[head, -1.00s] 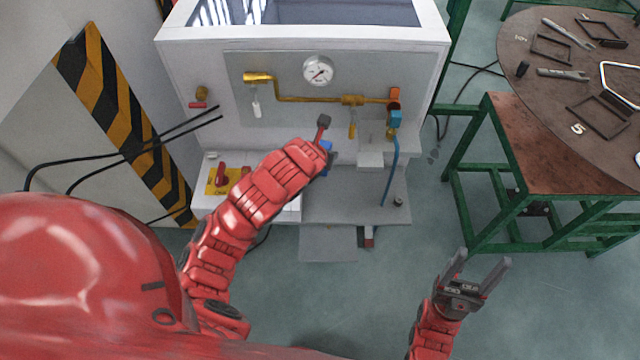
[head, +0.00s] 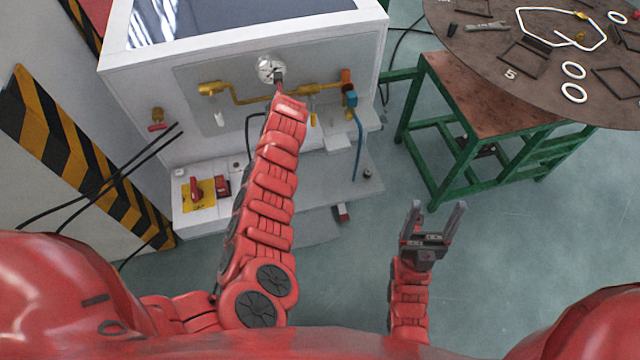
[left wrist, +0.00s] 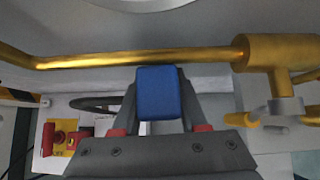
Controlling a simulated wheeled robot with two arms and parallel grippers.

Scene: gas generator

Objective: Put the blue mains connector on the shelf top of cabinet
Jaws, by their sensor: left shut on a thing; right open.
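The blue mains connector (left wrist: 158,93) shows in the left wrist view between the fingers of my left gripper (left wrist: 158,105), which is shut on it. My right gripper (head: 434,222) is open and empty, above the floor to the right of the cabinet.
A brass pipe (head: 240,97) runs along the cabinet front, close to the connector in the wrist view. A red switch on a yellow plate (head: 198,193) sits low left. A green-framed table (head: 450,80) and a round table with tools (head: 455,50) stand right.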

